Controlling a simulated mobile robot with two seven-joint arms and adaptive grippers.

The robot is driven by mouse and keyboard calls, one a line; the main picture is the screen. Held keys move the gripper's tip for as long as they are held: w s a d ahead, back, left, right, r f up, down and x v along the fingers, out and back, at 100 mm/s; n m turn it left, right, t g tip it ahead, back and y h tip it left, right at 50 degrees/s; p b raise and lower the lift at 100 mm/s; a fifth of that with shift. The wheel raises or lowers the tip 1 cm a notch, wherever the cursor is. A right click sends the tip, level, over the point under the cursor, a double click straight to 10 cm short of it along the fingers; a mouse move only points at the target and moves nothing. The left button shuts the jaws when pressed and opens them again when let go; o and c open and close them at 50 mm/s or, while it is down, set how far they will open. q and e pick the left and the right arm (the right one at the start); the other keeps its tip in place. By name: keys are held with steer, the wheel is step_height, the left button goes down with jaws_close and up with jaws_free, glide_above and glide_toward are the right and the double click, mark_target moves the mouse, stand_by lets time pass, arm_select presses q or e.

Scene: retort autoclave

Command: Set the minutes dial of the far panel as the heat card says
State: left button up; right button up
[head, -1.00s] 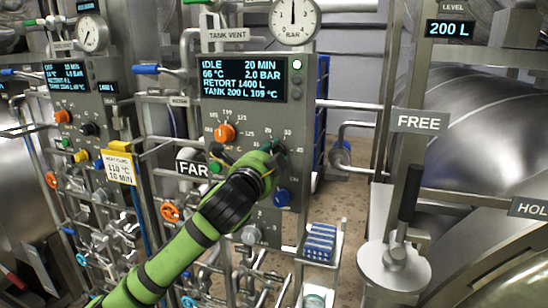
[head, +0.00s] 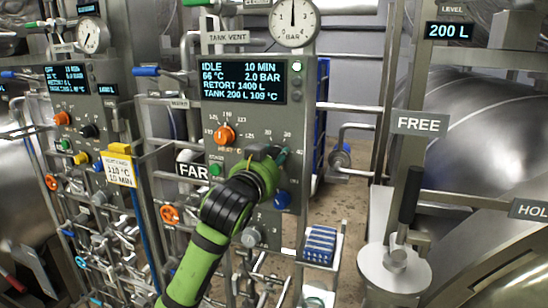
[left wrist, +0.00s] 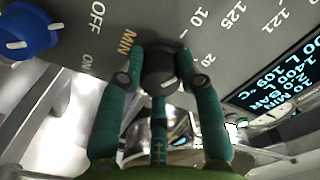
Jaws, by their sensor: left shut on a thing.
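The far panel (head: 207,125) carries a display (head: 243,81) reading IDLE, 10 MIN, 66 °C, 2.0 BAR. My left gripper (head: 273,152) is at the panel, right of the orange dial (head: 224,134), and hides the minutes dial in the head view. In the left wrist view, the dark minutes dial (left wrist: 160,68) sits between the two green fingers of my left gripper (left wrist: 160,62), which is shut on it. The word MIN and the numbers 10 and 20 show around it. The yellow-topped heat card (head: 119,171) reads 10 MIN, with a temperature that looks like 110 °C. My right gripper is not in view.
A blue knob (head: 282,200) is just below my gripper; the left wrist view shows it (left wrist: 25,32) beside OFF and ON. A green button (head: 215,170) lies to the left. A similar panel (head: 68,105) stands further left. A blue rack (head: 320,244) is at lower right.

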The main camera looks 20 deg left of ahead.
arm_select(q)
steer(key=n, duration=0.3)
steer(key=shift+f, duration=0.25)
steer(key=shift+f+n, duration=0.25)
steer(key=shift+n, duration=0.15)
steer(key=o, duration=1.2)
steer(key=shift+c, duration=0.2)
steer(key=shift+a+r, duration=0.1)
steer(key=shift+r, duration=0.05)
steer(key=s, duration=1.2)
steer(key=shift+a, duration=0.2)
